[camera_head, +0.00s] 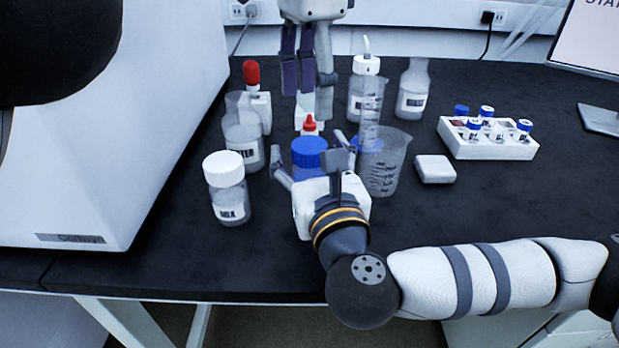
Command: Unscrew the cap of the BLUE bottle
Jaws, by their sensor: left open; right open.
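The blue bottle shows mainly as its blue cap (310,151), in the middle of the black bench. Its body is mostly hidden behind my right gripper (313,160). That gripper reaches in from the front with its fingers spread open around the bottle's near side; I cannot tell whether they touch it. My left gripper (308,105) hangs fingers down behind and above the blue cap. It is open, over a small white bottle with a red tip (310,125), and does not appear to hold anything.
Left stand a white-capped bottle (228,190), a beaker (243,140) and a red-topped dropper bottle (256,98). Right are a clear beaker (385,165), a wash bottle (363,85), a flask (413,90), a white box (435,169) and a vial rack (488,150). The bench's right front is clear.

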